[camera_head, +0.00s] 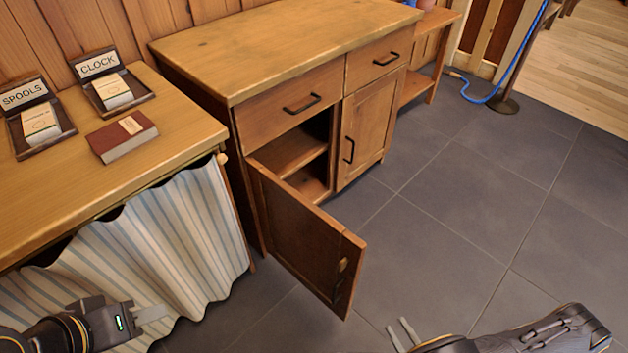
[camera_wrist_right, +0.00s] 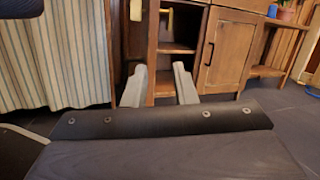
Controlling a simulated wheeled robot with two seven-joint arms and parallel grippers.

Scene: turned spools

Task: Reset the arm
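My right gripper (camera_head: 402,335) is at the bottom of the head view, over the dark floor in front of the cabinet. In the right wrist view its two fingers (camera_wrist_right: 160,86) stand apart with nothing between them, so it is open and empty. My left gripper (camera_head: 152,316) is at the bottom left of the head view, in front of the striped curtain (camera_head: 165,240).
A wooden cabinet (camera_head: 290,40) has its left door (camera_head: 305,240) swung open toward me, between my grippers. Its shelves look empty. The left table (camera_head: 180,125) holds two boxes labelled SPOOLS (camera_head: 38,120) and CLOCK (camera_head: 112,88), and a red book (camera_head: 122,136).

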